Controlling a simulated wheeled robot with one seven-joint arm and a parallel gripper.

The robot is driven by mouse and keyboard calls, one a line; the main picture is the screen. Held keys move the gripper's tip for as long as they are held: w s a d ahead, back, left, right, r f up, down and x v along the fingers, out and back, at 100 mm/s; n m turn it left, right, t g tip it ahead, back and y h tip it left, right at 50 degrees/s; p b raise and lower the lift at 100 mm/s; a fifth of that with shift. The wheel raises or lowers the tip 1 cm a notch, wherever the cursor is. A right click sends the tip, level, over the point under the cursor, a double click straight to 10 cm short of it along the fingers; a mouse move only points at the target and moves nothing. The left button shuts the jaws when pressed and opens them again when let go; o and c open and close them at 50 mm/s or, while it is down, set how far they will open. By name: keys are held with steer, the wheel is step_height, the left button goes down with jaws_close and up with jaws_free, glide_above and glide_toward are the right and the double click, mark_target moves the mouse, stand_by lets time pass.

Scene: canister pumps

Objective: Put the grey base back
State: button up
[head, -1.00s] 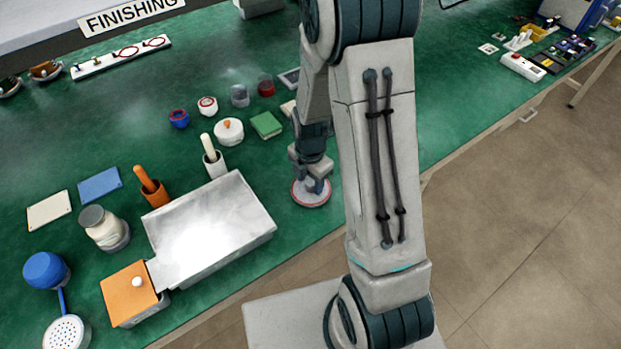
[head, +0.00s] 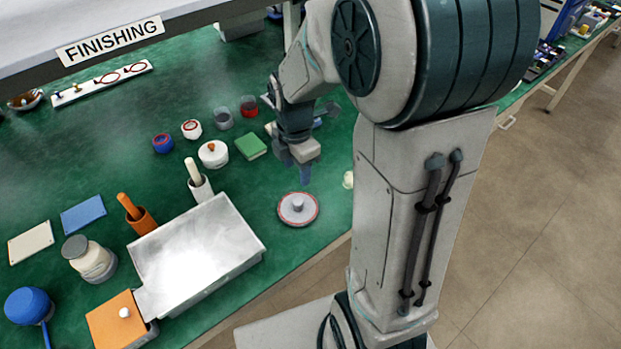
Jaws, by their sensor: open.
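A round grey base (head: 290,216) with a red rim and a raised grey knob in its middle lies flat on the green bench, near the front edge. My gripper (head: 305,178) hangs just above and behind it in the picture, fingers pointing down. The fingers are open and empty, and a gap shows between them and the base. A clear jar (head: 92,262) with a grey lid stands at the left.
A metal tray (head: 258,262) with an orange-topped box (head: 108,322) beside it fills the front left. Several small pots, a white lidded pot (head: 213,154) and a green block (head: 251,147) stand behind. Green bench is bare between tray and base.

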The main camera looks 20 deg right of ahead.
steer(key=s+r+m+t, duration=0.1)
steer(key=s+r+m, duration=0.3)
steer(key=m, duration=0.6)
steer(key=s+r+m+t, duration=0.1)
steer(key=s+r+m, duration=0.4)
steer(key=s+m, duration=0.4)
steer(key=shift+r+m+t, duration=0.15)
steer(key=shift+m+t, duration=0.15)
steer(key=shift+m, duration=0.8)
